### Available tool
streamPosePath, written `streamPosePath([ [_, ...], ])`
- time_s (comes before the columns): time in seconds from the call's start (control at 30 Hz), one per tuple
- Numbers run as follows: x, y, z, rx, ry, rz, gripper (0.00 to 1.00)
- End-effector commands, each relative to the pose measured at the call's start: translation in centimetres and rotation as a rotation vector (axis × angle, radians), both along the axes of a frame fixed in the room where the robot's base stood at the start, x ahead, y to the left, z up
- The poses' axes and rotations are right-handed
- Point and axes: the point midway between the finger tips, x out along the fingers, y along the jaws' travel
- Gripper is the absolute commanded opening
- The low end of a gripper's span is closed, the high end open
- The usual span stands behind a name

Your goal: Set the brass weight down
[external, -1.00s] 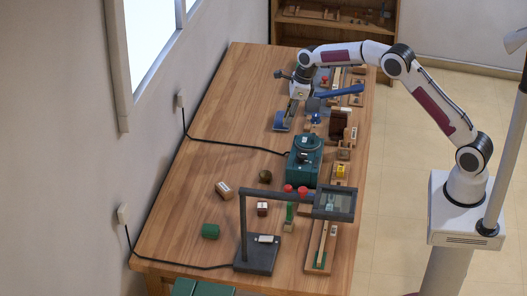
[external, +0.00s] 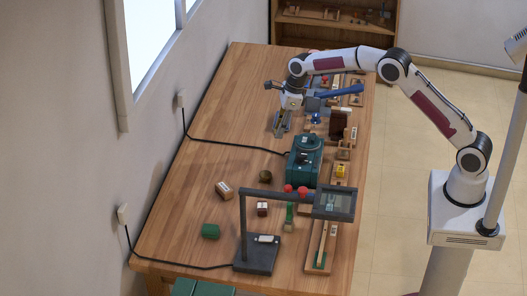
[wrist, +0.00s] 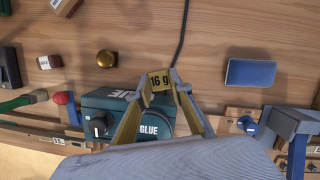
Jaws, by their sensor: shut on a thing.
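A small brass-yellow block marked "16 g" (wrist: 159,80) sits between my fingertips in the wrist view; I take it to be the brass weight. My gripper (wrist: 160,90) is shut on it. In the external view my gripper (external: 281,128) hangs over the table, left of and beyond the green glue pot, and the weight is too small to make out there. I cannot tell how high it is above the wood. A round brass piece (wrist: 106,58) stands apart on the table; it also shows in the external view (external: 265,176).
The green glue pot (wrist: 112,108) stands close below the fingertips in the wrist view. A blue block (wrist: 251,73) lies to the right. A black cable (wrist: 181,35) crosses the wood. A magnifier stand (external: 256,252) is at the near end. The table's left side (external: 215,125) has bare room.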

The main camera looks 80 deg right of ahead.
Motion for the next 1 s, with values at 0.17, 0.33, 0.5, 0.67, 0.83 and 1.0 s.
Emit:
streamPosePath([
  [0.17,1.3,6.2,-0.3,0.001,0.002,0.090,0.10],
  [0.33,2.0,12.0,-0.6,0.001,0.004,0.171,0.10],
  [0.5,2.3,17.8,-0.8,0.001,0.005,0.251,0.10],
  [0.67,2.2,23.2,-1.1,0.003,0.006,0.325,0.10],
  [0.83,1.6,29.0,-1.3,0.003,0.006,0.402,0.10],
  [1.0,0.7,33.9,-1.5,0.004,0.006,0.465,0.10],
])
